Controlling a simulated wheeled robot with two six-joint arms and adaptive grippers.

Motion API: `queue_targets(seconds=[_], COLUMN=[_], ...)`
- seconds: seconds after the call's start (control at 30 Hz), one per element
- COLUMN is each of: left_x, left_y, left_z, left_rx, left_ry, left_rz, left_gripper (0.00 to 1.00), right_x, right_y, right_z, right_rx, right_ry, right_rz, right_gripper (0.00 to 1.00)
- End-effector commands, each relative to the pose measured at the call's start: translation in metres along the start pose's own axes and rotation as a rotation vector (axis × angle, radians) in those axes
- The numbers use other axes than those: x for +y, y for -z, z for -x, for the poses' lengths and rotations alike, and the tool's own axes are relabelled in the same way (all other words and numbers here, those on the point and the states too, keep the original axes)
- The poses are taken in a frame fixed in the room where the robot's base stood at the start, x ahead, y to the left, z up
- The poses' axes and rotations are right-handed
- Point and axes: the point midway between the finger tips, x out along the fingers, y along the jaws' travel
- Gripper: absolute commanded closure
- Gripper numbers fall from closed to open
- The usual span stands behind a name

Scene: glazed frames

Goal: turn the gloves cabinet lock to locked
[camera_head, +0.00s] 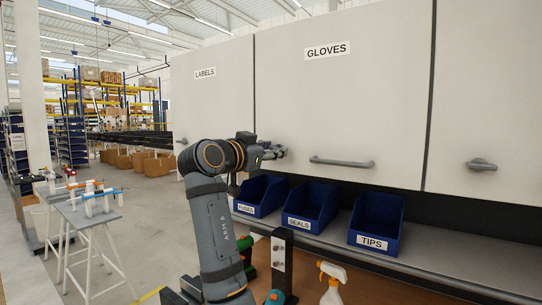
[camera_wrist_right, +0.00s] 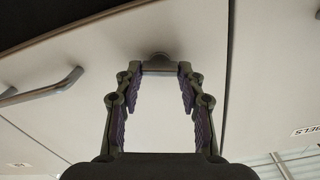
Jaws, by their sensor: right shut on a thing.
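The gloves cabinet door (camera_head: 345,105) is a pale shut panel with a "GLOVES" label (camera_head: 328,50) and a grey bar handle (camera_head: 341,162). My right gripper (camera_head: 278,152) is at its lower left corner and hides the lock in the head view. In the right wrist view the lock (camera_wrist_right: 158,58) is a grey knob with a bar between the fingertips. My right gripper (camera_wrist_right: 158,72) is shut on it, one finger at each end. Whether it reads locked or unlocked cannot be told. My left gripper is not in view.
The labels cabinet (camera_head: 215,100) is to the left, and another cabinet with a grey lock knob (camera_head: 481,165) is to the right. Blue bins (camera_head: 312,207) stand on the grey shelf (camera_head: 450,250) below. A spray bottle (camera_head: 332,287) stands in front.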

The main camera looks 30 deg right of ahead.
Motion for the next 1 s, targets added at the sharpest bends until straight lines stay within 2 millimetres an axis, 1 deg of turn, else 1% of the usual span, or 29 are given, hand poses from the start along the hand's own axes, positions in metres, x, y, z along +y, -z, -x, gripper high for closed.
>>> queue_targets(seconds=[0.03, 0.3, 0.6, 1.0], left_x=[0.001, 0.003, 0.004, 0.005], left_y=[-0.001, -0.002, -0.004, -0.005], left_z=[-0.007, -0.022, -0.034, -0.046], left_rx=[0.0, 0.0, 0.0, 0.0], left_ry=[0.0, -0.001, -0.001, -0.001], left_rz=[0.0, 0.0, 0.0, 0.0], left_gripper=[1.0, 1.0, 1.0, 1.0], right_x=[0.001, 0.002, 0.003, 0.004], right_y=[-0.003, -0.002, -0.002, -0.003], right_z=[0.0, 0.0, 0.0, 0.0], right_rx=[0.002, 0.003, 0.003, 0.002], right_ry=[0.001, 0.001, 0.001, 0.0], right_rz=[-0.044, -0.302, -0.586, -0.958], right_gripper=[0.92, 0.92, 0.92, 0.92])
